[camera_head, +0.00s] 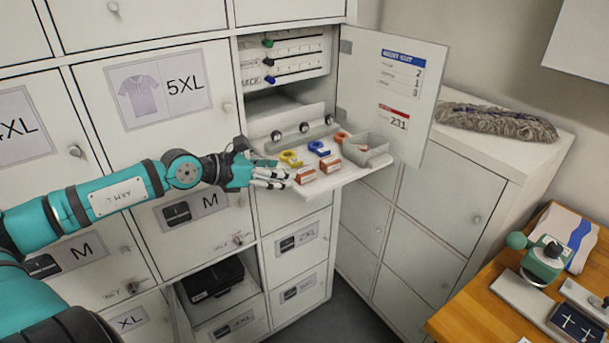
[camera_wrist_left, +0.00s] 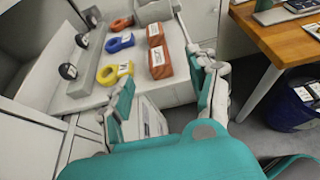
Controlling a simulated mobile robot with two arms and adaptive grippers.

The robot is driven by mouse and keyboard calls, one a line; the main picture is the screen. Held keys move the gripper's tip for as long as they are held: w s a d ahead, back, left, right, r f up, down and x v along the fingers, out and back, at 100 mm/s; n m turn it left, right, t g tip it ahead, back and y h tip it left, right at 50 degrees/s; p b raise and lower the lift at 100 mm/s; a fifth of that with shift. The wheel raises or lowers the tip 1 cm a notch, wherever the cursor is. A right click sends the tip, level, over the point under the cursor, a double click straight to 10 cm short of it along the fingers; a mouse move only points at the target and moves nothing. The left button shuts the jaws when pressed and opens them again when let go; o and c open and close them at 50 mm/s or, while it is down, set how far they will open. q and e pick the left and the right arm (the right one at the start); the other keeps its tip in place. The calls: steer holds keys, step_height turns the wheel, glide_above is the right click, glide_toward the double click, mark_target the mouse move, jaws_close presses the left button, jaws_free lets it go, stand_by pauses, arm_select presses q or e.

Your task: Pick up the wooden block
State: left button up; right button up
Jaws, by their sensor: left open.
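Two reddish-brown blocks with white labels lie on a white pull-out shelf (camera_head: 345,178); I cannot tell which one the task means. The nearer block (camera_head: 305,175) is by the shelf's front edge, and the farther block (camera_head: 330,164) is just behind it to the right. In the left wrist view the nearer block (camera_wrist_left: 160,63) lies ahead of the fingers, with the farther block (camera_wrist_left: 155,35) beyond. My left gripper (camera_head: 277,176) is open and empty, its fingertips close to the nearer block's left side. It also shows in the left wrist view (camera_wrist_left: 162,92). My right gripper is not seen.
Yellow (camera_head: 290,159), blue (camera_head: 318,148) and orange (camera_head: 340,138) tape rolls lie behind the blocks. A grey bin (camera_head: 366,150) stands at right. An open locker door (camera_head: 385,90) borders the shelf's right. A wooden table (camera_head: 480,310) stands front right.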

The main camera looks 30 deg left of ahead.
mark_target(303, 170)
arm_select(q)
steer(key=shift+r+p+x, duration=0.15)
steer(key=shift+p+x, duration=0.2)
steer(key=shift+x, duration=0.6)
steer(key=shift+r+p+x, duration=0.15)
steer(key=shift+p+x, duration=0.15)
steer(key=shift+x, duration=0.6)
steer(key=p+x, duration=0.1)
steer(key=x, duration=0.2)
steer(key=shift+w+a+f+p, duration=0.1)
steer(key=shift+w+f+p, duration=0.1)
steer(key=shift+p, duration=0.15)
steer(key=shift+w+f, duration=0.25)
steer(key=shift+s, duration=0.1)
steer(key=shift+c, duration=1.1)
steer(key=c, duration=0.8)
